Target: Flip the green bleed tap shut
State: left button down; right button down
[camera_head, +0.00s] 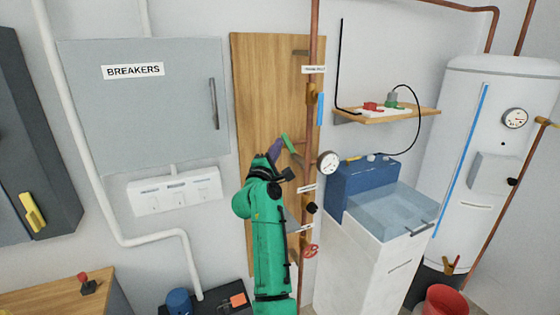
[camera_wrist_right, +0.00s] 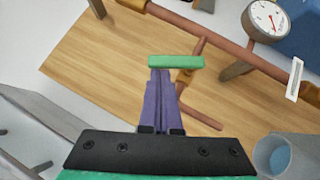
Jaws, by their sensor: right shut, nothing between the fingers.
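The green bleed tap (camera_head: 288,144) is a short green lever on a copper branch in front of the wooden board. In the right wrist view the lever (camera_wrist_right: 176,62) lies crosswise at the fingertips. My right gripper (camera_head: 280,145) has purple fingers and reaches up to the lever. In the right wrist view my right gripper (camera_wrist_right: 160,72) is shut with nothing between its fingers. Its tips meet the lever's near edge in the picture; I cannot tell whether they touch it. My green right forearm hides part of the board. My left gripper is not in view.
A vertical copper pipe (camera_head: 314,120) with a gauge (camera_head: 328,162) and a red valve wheel (camera_head: 310,251) stands to the right. The breaker cabinet (camera_head: 145,105) is on the left. A shelf (camera_head: 390,115) and a blue box (camera_head: 362,178) are further right.

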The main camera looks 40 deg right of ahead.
jog(key=shift+s+d+r+m, duration=0.15)
jog(key=shift+d+r+m, duration=0.05)
jog(key=shift+d+r, duration=0.3)
jog(key=shift+s+d+r+m, duration=0.2)
jog(key=shift+d+r, duration=0.15)
jog(key=shift+r, duration=0.3)
